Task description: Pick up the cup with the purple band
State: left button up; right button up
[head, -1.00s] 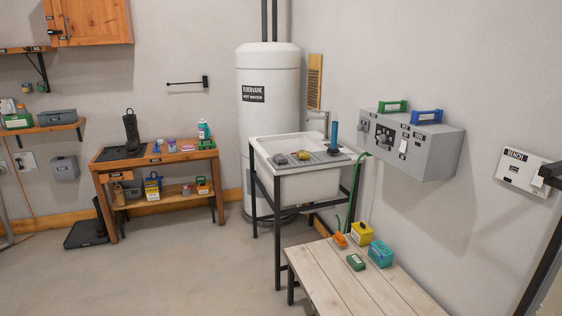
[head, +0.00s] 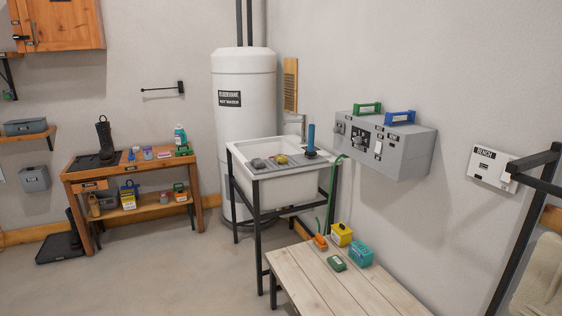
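Neither of my grippers is in view. I cannot make out for sure a cup with a purple band. A small pale item with a purplish tint (head: 147,153) stands on top of the wooden workbench (head: 85,160) at the left, between a small blue item (head: 131,154) and a pinkish box (head: 164,155). It is too small to tell whether it is a cup or has a band.
A white sink (head: 290,187) on a black frame stands mid-room before a water tank (head: 245,125). A slatted wooden bench (head: 315,285) at the front right holds several small coloured items. A black tray (head: 58,248) lies on the floor. The floor at the left front is clear.

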aim_at(148, 150)
jog(key=i+j+z, duration=0.1)
jog(key=i+j, duration=0.2)
jog(key=i+j+z, duration=0.1)
jog(key=i+j, duration=0.2)
jog(key=i+j+z, duration=0.1)
jog(key=i+j, duration=0.2)
jog(key=i+j+z, duration=0.1)
jog(key=i+j, duration=0.2)
jog(key=j, duration=0.15)
jog(key=i+j+z, duration=0.1)
jog(key=i+j, duration=0.15)
jog(key=j, duration=0.15)
jog(key=i+j+z, duration=0.1)
jog(key=i+j, duration=0.15)
jog(key=j, duration=0.15)
jog(key=i+j+z, duration=0.1)
jog(key=j, duration=0.35)
jog(key=i+j+u, duration=0.4)
jog(key=u, duration=1)
